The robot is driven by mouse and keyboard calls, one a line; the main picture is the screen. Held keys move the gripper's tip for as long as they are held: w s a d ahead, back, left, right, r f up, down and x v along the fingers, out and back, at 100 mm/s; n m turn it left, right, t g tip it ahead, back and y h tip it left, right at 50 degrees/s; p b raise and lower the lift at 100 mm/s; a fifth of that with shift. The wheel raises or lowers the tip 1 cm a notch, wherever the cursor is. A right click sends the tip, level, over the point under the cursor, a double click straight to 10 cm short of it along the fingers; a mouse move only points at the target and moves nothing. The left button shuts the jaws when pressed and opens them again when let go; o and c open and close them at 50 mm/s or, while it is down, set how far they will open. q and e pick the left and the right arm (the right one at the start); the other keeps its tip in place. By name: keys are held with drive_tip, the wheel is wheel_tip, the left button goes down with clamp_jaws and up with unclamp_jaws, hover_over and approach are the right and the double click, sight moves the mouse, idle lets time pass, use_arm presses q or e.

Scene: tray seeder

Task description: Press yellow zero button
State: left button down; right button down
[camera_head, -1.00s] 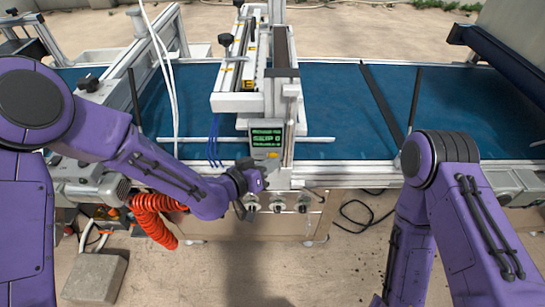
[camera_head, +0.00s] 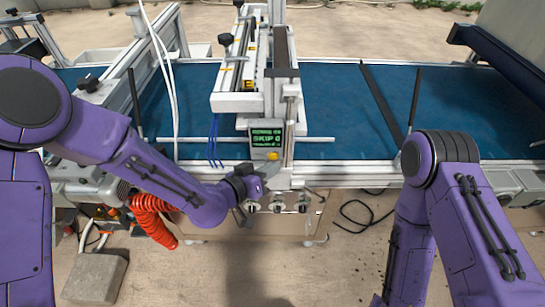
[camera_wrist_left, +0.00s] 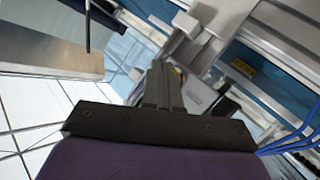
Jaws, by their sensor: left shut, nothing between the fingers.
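The control box with a green-lit screen (camera_head: 267,138) hangs on the front of the seeder. A small yellow button (camera_head: 273,156) shows just below the screen.
The seeder's white gantry (camera_head: 238,102) stands over the blue bed (camera_head: 335,95). Several knobs (camera_head: 277,207) sit on the front below the box. Blue hoses (camera_head: 214,140) hang left of the screen. An orange coiled hose (camera_head: 153,220) hangs below my left arm.

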use_arm(q)
drive_tip(key=s, duration=0.5)
idle(0.3)
idle(0.6)
